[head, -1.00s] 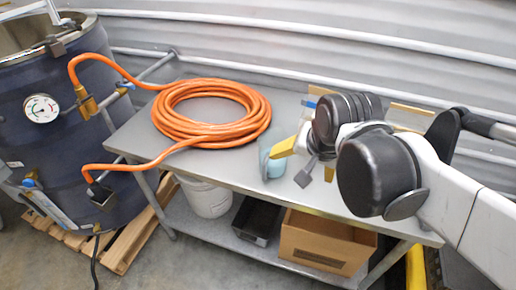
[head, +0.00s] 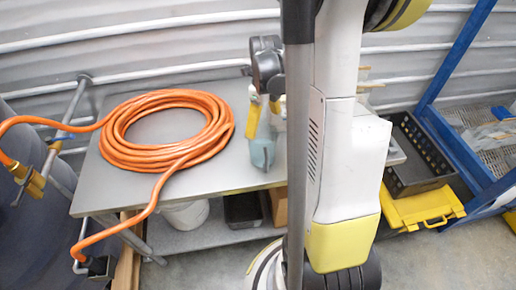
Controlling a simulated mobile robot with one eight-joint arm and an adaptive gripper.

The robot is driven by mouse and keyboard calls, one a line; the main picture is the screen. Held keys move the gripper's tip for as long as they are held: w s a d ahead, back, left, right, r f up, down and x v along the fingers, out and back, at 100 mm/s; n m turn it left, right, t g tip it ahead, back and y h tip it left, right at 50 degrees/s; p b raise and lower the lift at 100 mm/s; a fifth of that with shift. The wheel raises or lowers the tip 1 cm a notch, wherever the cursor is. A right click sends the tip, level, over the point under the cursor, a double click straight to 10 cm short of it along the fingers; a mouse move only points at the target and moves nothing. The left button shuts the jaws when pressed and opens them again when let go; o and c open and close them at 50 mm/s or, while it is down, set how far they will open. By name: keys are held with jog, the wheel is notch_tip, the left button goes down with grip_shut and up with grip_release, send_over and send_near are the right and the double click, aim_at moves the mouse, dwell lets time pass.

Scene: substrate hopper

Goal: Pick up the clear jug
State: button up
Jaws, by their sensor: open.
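The clear jug (head: 262,152) looks pale blue and see-through. In the head view it stands near the front edge of the metal table, right of the orange hose coil. My gripper (head: 263,118) is open and points down over the jug's upper part. One yellow finger shows at the jug's left side in the picture. The other finger is partly hidden by the jug's outline and my arm. I cannot tell whether the fingers touch the jug. My arm and column hide the table right of the jug.
The orange hose coil (head: 165,130) covers much of the metal table (head: 232,180). A white bucket (head: 186,214) and black bin (head: 243,210) sit on the lower shelf. A black crate (head: 415,160), yellow case (head: 422,207) and blue rack (head: 455,140) stand right.

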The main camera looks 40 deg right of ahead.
jog(key=b, duration=0.1)
send_over(265, 138)
jog(key=s+a, duration=0.4)
jog(key=f, duration=0.6)
jog(key=shift+w+d+f, duration=0.15)
jog(key=shift+w+f, duration=0.05)
jog(key=shift+w, duration=0.05)
jog(key=c, duration=1.2)
